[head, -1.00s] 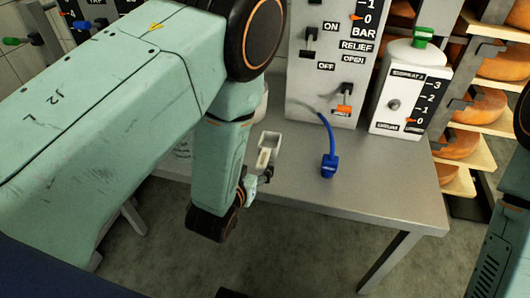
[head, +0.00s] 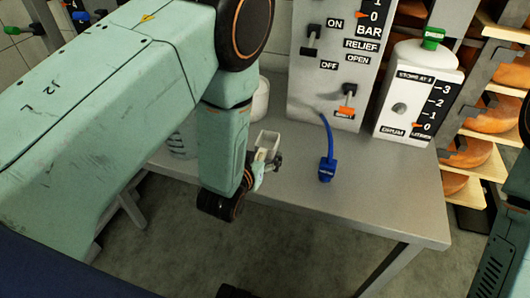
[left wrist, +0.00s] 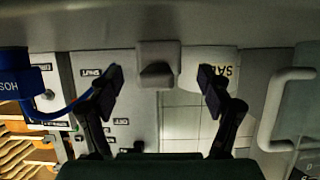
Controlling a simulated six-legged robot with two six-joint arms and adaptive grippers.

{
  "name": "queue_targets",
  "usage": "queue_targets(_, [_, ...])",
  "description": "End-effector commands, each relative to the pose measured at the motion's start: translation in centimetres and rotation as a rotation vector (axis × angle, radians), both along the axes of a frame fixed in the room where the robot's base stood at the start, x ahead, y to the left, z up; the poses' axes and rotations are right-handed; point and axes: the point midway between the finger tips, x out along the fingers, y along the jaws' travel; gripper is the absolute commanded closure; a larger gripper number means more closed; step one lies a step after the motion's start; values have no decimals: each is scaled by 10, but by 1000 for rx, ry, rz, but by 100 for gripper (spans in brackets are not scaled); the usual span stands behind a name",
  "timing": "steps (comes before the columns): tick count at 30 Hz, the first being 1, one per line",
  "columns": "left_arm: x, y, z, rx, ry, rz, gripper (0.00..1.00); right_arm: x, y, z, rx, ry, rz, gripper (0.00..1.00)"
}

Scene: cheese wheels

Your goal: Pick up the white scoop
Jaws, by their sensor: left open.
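The white scoop (head: 266,142) lies on the grey table near its front edge, seen in the head view just beyond my left gripper (head: 268,167). In the left wrist view, which is upside down, the scoop (left wrist: 158,52) looks grey and sits centrally, between the lines of the two fingers. My left gripper (left wrist: 160,80) is open with nothing between its fingers. Its fingertips are close to the scoop, but I cannot tell whether they touch it. My forearm hides part of the table in the head view. My right gripper is out of view.
A blue hose end (head: 326,170) lies on the table (head: 390,190) right of the scoop. A control panel (head: 330,60) and a white drum (head: 412,95) stand behind. A white tub (left wrist: 222,68) and a white handle (left wrist: 285,105) show in the wrist view. Cheese shelves are at right.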

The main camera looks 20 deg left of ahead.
Motion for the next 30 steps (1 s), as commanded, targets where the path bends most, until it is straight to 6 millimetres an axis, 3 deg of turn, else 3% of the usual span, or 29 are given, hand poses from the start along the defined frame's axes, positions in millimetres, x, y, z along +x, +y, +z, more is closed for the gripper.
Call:
queue_targets(6, [30,-3,-12,0,-3,2,22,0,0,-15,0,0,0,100])
queue_targets(16, [36,-5,-13,1,0,2,22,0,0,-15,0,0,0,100])
queue_targets(30, [36,-4,-13,0,0,2,62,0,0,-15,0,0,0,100])
